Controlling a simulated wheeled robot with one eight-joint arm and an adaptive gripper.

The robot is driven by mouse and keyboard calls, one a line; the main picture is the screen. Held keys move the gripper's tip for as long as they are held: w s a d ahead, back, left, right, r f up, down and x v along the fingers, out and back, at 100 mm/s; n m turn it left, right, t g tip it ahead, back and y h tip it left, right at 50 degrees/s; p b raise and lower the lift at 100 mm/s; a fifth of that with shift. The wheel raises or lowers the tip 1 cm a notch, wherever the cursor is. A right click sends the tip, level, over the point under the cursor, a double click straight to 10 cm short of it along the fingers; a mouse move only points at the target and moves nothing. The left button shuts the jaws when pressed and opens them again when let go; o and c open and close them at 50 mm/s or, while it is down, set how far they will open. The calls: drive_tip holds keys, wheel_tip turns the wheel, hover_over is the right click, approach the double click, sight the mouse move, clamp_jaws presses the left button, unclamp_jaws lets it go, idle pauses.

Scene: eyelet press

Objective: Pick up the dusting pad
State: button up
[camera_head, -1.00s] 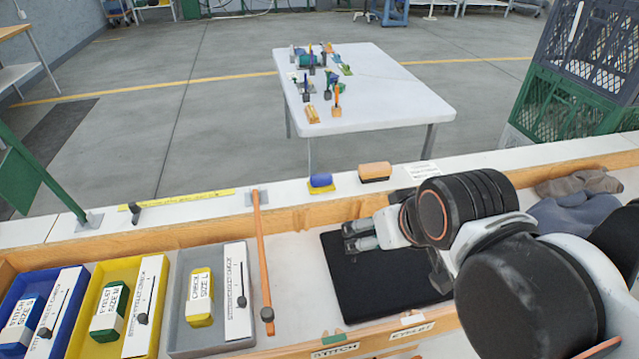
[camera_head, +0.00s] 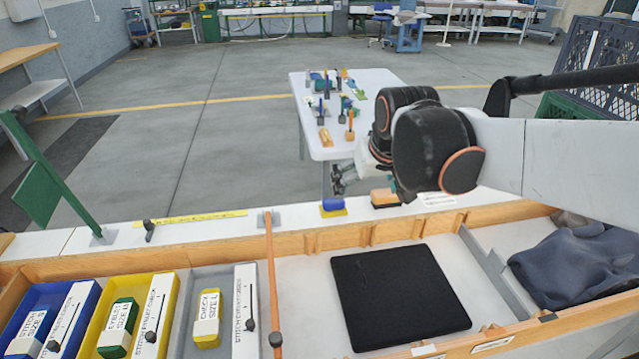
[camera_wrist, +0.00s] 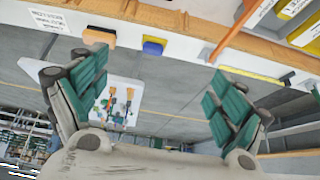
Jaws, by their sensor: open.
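Two small pads sit on the white ledge behind the bench: a blue one with a yellow base (camera_head: 333,207) and an orange-tan one with a dark base (camera_head: 383,198). No label shows which is the dusting pad. My gripper (camera_head: 338,180) is above the ledge, just behind the blue pad in the head view, touching neither. In the wrist view my gripper (camera_wrist: 156,68) is open and empty, its green-padded fingers wide apart. The blue pad (camera_wrist: 153,46) shows between them, and the orange pad (camera_wrist: 98,37) lies near the left fingertip.
An orange rod (camera_head: 271,275) stands left of the pads. A black mat (camera_head: 400,295) lies in the bench tray, with coloured bins (camera_head: 130,300) at left and dark cloth (camera_head: 580,262) at right. A white table (camera_head: 370,85) with small items stands beyond.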

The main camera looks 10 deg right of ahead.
drive_tip(key=w+f, duration=0.5)
drive_tip(key=w, duration=0.7)
drive_tip(key=g, duration=0.1)
approach(334, 200)
drive_tip(key=shift+g, duration=0.3)
drive_tip(key=b+x, duration=0.1)
drive_tip(key=x, duration=0.4)
drive_tip(key=shift+w+f+b, duration=0.15)
drive_tip(key=shift+w+b, duration=0.15)
drive_tip(key=shift+b, duration=0.1)
drive_tip(key=b+x, duration=0.2)
drive_tip(key=x, duration=0.3)
drive_tip(key=shift+w, duration=0.15)
drive_tip(key=c, duration=1.3)
wheel_tip(334, 200, up, 20)
drive_tip(key=p, duration=0.5)
